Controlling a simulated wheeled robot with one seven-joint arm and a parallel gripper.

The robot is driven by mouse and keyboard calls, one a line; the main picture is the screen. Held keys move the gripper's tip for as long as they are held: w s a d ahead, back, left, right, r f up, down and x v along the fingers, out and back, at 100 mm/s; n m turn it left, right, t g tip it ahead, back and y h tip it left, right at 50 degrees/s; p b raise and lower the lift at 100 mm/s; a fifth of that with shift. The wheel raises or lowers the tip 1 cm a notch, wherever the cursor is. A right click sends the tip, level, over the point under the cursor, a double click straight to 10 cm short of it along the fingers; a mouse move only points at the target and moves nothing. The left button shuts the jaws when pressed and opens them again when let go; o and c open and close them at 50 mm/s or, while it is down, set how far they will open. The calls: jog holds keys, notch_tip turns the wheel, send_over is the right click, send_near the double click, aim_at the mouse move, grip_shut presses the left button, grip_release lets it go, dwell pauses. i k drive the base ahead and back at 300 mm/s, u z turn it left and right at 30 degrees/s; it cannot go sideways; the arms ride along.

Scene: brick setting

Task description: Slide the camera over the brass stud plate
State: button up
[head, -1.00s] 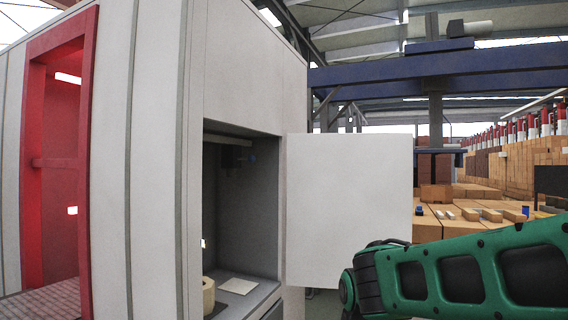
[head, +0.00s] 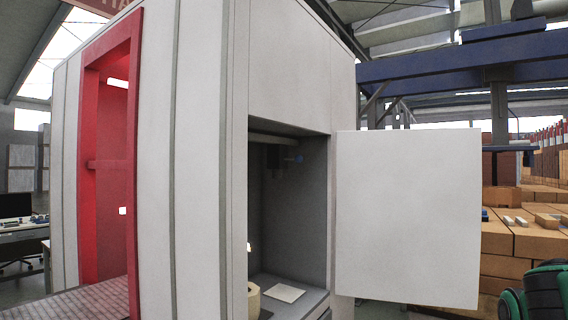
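No camera that I can make out as the task's camera and no brass stud plate can be picked out in the head view. A dark device with a small blue spot (head: 292,158) hangs high inside the open cabinet bay; I cannot tell what it is. Part of my green and black arm (head: 545,292) shows at the lower right corner. My gripper is outside the picture.
A tall grey cabinet (head: 190,140) fills the middle. Its white door (head: 407,215) stands open to the right. A beige ring-shaped block (head: 254,300) and a pale flat sheet (head: 284,293) lie on the bay floor. A red-framed opening (head: 136,200) is left. Brick stacks (head: 510,240) stand right.

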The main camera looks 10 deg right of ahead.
aim_at(278, 158)
jog(key=z, duration=0.1)
jog(key=i, duration=1)
jog(key=u, duration=0.1)
